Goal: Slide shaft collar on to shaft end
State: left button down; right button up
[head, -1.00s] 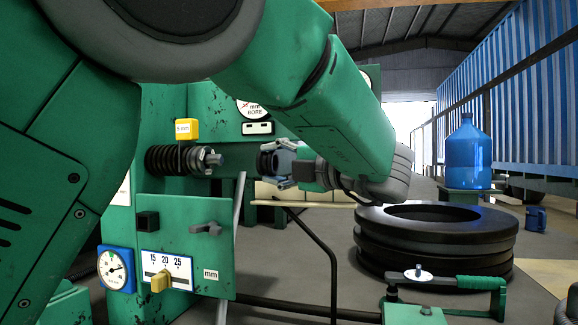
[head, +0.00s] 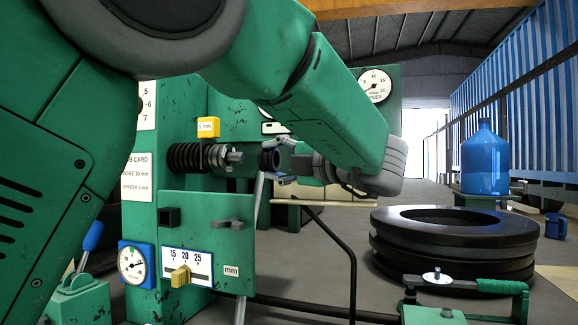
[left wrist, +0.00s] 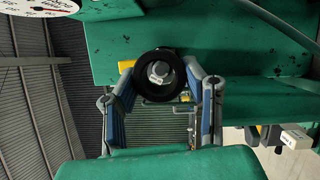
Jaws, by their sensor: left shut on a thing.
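The shaft end (head: 234,156) is a short metal stub that sticks out to the right of a black ribbed coil section (head: 188,157) on the green machine. The shaft collar (head: 267,161) is a dark ring. My left gripper (head: 280,162) is shut on it and holds it right of the shaft end, about level with it, with a small gap between them in the head view. In the left wrist view the collar (left wrist: 158,96) sits between the two blue-padded fingers, and a light metal end face (left wrist: 160,71) shows inside its ring. My right gripper is not in view.
A yellow tag (head: 208,127) stands above the coil section. Below the shaft is a green panel (head: 207,209) with a slider scale and a dark lever. A green-handled device (head: 490,286) stands in front.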

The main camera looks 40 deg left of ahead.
aim_at(264, 158)
pick_arm(q)
jog(key=shift+s+a, duration=0.2)
jog(key=shift+a, duration=0.5)
jog(key=shift+s+r+b, duration=0.2)
jog(key=shift+s+b, duration=0.1)
jog(key=shift+b, duration=0.4)
jog(key=shift+s+a, duration=0.15)
jog(key=shift+a, duration=0.2)
jog(key=shift+a+b, duration=0.3)
jog(key=shift+a, duration=0.5)
jog(key=shift+s+a+f, duration=0.1)
jog(key=shift+a, duration=0.15)
jog(key=shift+d+r, duration=0.25)
jog(key=shift+d, duration=0.55)
jog(key=shift+a+f+b, duration=0.3)
jog(key=shift+a, duration=0.35)
jog(key=shift+d, duration=0.1)
